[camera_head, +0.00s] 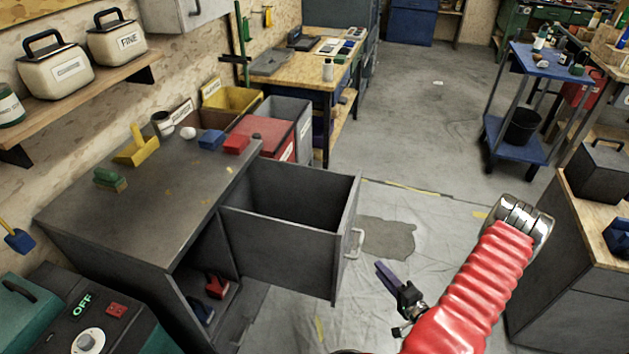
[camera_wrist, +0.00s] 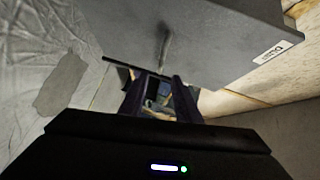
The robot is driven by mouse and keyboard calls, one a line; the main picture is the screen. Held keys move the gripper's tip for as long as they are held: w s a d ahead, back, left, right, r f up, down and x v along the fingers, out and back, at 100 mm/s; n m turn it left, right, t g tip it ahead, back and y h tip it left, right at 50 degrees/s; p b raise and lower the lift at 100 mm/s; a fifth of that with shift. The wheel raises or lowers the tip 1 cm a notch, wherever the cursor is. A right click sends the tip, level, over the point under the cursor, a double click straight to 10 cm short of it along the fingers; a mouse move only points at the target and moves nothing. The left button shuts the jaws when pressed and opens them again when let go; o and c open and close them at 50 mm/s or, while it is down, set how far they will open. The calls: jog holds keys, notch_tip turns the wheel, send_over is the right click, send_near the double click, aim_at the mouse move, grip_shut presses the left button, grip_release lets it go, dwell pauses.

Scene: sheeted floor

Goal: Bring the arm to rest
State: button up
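My gripper (camera_head: 386,275) is at the lower middle of the head view, to the right of the open drawer's front and over the sheeted floor. My red ridged arm comes in from the bottom right. In the wrist view the two dark fingers (camera_wrist: 160,98) stand apart with nothing held between them. A grey metal face with a handle fills the upper part of that view beyond the fingers. The gripper appears apart from the drawer handle (camera_head: 354,243).
A grey cabinet (camera_head: 110,225) with its drawer (camera_head: 290,248) pulled out stands left of my arm. Brushes and blocks lie on its top. A wooden-topped bench (camera_head: 598,228) is close on the right. A dark patch (camera_head: 386,238) marks the sheeted floor; open floor lies beyond.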

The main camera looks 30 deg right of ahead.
jog(key=s+f+n+g, duration=0.3)
jog(key=s+f+g, duration=0.15)
jog(key=f, duration=0.55)
jog(key=s+d+n+g, duration=0.3)
jog(key=s+g, duration=0.4)
jog(key=g, duration=0.1)
jog(key=w+a+r+n+g, duration=0.2)
jog(key=a+r, duration=0.1)
jog(key=r, duration=0.9)
jog(key=w+a+r+n+g, duration=0.1)
jog(key=a+r+n+g, duration=0.15)
jog(key=r, duration=1.05)
jog(key=w+a+r+n+t, duration=0.1)
jog(key=a+r+n+t, duration=0.2)
jog(key=a+r, duration=1.1)
jog(key=w+a+r+n+t, duration=0.1)
jog(key=a+r+n+t, duration=0.2)
jog(key=a+r, duration=1.2)
jog(key=shift+w+a+y, duration=0.25)
jog(key=shift+a+y, duration=0.15)
jog(key=shift+a, duration=0.85)
